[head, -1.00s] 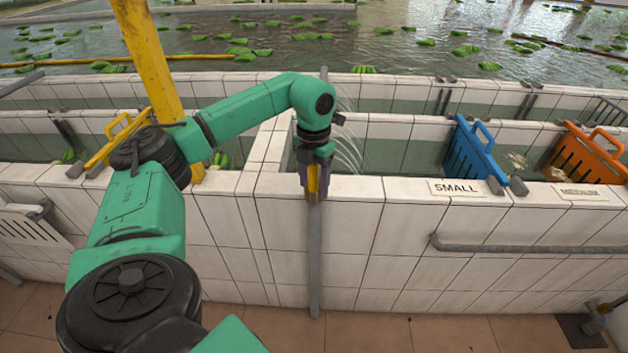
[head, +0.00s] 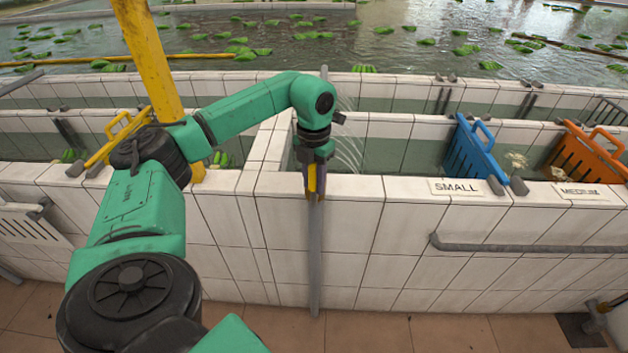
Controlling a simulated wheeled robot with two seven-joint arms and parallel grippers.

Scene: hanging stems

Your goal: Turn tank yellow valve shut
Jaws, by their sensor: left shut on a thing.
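My left gripper (head: 314,188) points down at the front wall of the tiled tank, at the grey vertical pipe. Its jaws are shut on a small yellow piece, the yellow valve handle (head: 312,178), which stands upright between the fingers. The fingers hide most of the handle and the valve body. The grey pipe (head: 315,255) runs down the tank wall below the gripper to the floor. Water sprays behind the gripper, inside the tank. My right gripper is not in view.
The tiled tank wall (head: 410,225) stands close in front. A blue slatted gate (head: 472,150) and an orange one (head: 582,160) stand in the tank to the right, near a "SMALL" sign (head: 458,187). A yellow post (head: 148,60) rises at the left. A grey rail (head: 530,247) runs along the wall.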

